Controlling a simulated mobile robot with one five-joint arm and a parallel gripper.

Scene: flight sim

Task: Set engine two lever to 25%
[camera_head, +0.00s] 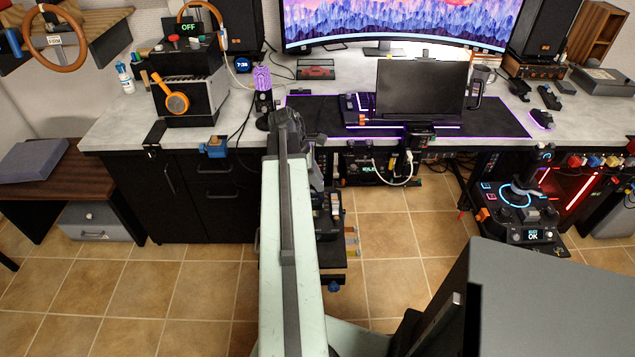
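No lever can be clearly picked out as the engine two lever. A dark unit with small orange and yellow parts (334,212) stands below the desk edge, right of my arm and partly hidden by it; it may hold levers, but it is too small to tell. My pale green arm reaches forward from the bottom middle. Its dark end (288,135) is near the front edge of the desk. The fingers cannot be made out, so I cannot see whether my gripper is open or holds anything.
A joystick console (518,205) stands at right. A large grey box (560,300) fills the lower right. Tiled floor (180,285) is free at left.

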